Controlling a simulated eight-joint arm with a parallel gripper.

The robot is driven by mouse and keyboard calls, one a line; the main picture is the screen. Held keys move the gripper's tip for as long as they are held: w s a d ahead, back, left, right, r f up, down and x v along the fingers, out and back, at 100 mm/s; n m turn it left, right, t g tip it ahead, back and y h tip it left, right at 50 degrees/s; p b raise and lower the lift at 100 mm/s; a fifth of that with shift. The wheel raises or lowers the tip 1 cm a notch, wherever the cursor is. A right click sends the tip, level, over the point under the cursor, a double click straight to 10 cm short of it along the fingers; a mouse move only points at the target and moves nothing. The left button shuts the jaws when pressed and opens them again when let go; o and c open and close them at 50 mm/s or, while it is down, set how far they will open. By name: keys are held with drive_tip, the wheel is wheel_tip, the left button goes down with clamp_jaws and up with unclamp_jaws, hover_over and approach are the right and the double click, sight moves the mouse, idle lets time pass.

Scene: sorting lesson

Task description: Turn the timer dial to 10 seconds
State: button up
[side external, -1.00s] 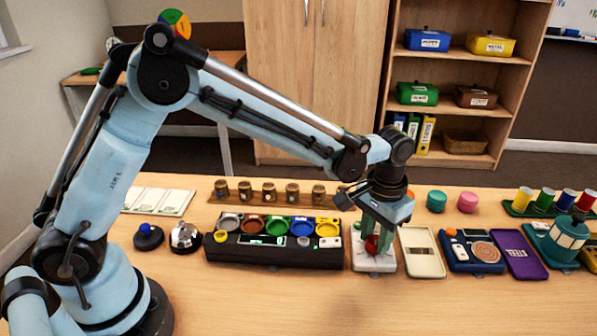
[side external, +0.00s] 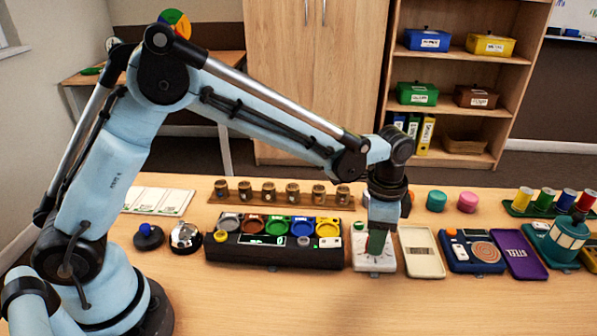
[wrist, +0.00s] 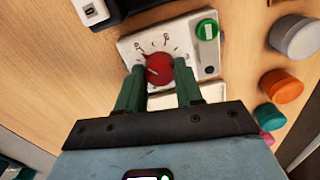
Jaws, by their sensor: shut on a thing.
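The timer is a white box (side external: 386,266) on the table, below my gripper (side external: 377,250). The wrist view shows its face with dark scale marks, a red dial knob (wrist: 158,69) and a round green button (wrist: 207,29). My green fingers (wrist: 159,72) are shut on the red knob, one on each side. In the side view the fingers hide the knob. The setting the knob points to is too small to read.
Left of the timer stands a black tray (side external: 285,254) with coloured round cups. To its right lie a cream tray (side external: 423,262), a blue device (side external: 460,262) and a purple case (side external: 521,255). The table in front is bare.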

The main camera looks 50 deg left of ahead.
drive_tip(key=shift+m, duration=0.5)
idle(0.3)
drive_tip(key=o, duration=1)
drive_tip(key=shift+o, duration=0.2)
drive_tip(key=shift+r, duration=0.15)
wheel_tip(320, 180, up, 12)
